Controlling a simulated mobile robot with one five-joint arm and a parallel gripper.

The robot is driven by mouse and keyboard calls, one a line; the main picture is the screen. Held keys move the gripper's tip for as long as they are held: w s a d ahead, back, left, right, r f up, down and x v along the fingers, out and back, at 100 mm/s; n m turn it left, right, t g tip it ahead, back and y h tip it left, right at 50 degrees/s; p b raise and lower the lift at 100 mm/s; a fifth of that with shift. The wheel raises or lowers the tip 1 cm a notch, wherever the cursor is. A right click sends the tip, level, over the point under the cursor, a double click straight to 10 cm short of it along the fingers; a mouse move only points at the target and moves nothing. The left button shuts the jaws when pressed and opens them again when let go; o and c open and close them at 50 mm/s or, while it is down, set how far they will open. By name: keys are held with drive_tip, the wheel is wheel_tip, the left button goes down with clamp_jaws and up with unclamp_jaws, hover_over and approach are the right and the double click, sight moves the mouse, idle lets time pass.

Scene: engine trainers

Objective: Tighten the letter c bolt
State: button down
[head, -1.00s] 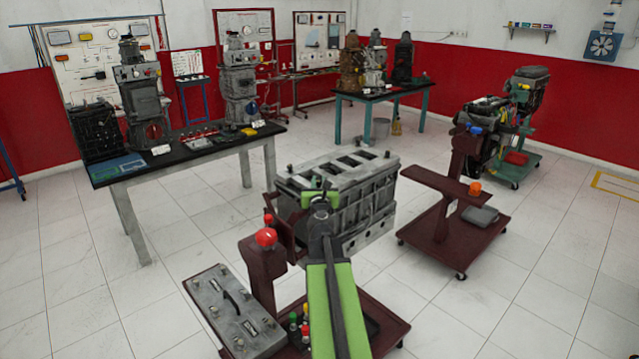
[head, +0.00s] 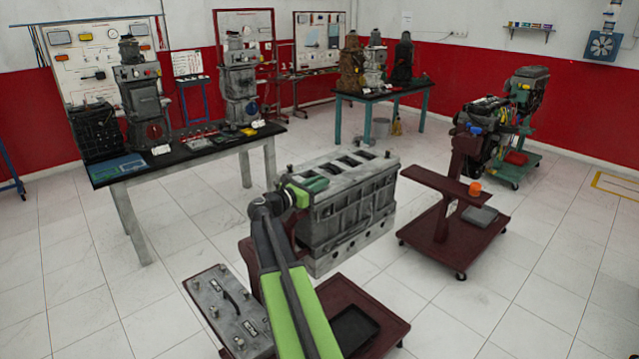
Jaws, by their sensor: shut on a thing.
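The grey engine block (head: 350,215) is mounted on the dark red wheeled stand (head: 385,310), with several square openings on top. A small dark bolt head (head: 364,143) stands at its far edge, and another dark knob (head: 387,154) is at its right end. No letter c is readable, so I cannot tell which bolt bears it. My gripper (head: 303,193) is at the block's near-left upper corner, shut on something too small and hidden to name. A dark green piece (head: 315,184) shows beside it.
A workbench (head: 185,155) with engines stands at the back left. Floor between them is clear.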

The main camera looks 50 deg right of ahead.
drive_tip(key=m+g, duration=0.1)
drive_tip(key=g, duration=0.1)
drive_tip(key=m+g, duration=0.2)
drive_tip(key=g, duration=0.1)
drive_tip(key=shift+w+d+m+y, duration=0.1)
drive_tip(key=shift+w+m+y, duration=0.1)
drive_tip(key=shift+m+y, duration=0.15)
drive_tip(key=shift+s+m+g+y, duration=0.15)
drive_tip(key=shift+m+g+y, duration=0.3)
drive_tip(key=shift+g, duration=0.55)
drive_tip(key=c, duration=1.3)
unclamp_jaws()
drive_tip(key=shift+s, duration=0.1)
drive_tip(key=shift+c, duration=0.2)
drive_tip(key=v, duration=1.7)
drive_tip(key=shift+w+a, duration=0.2)
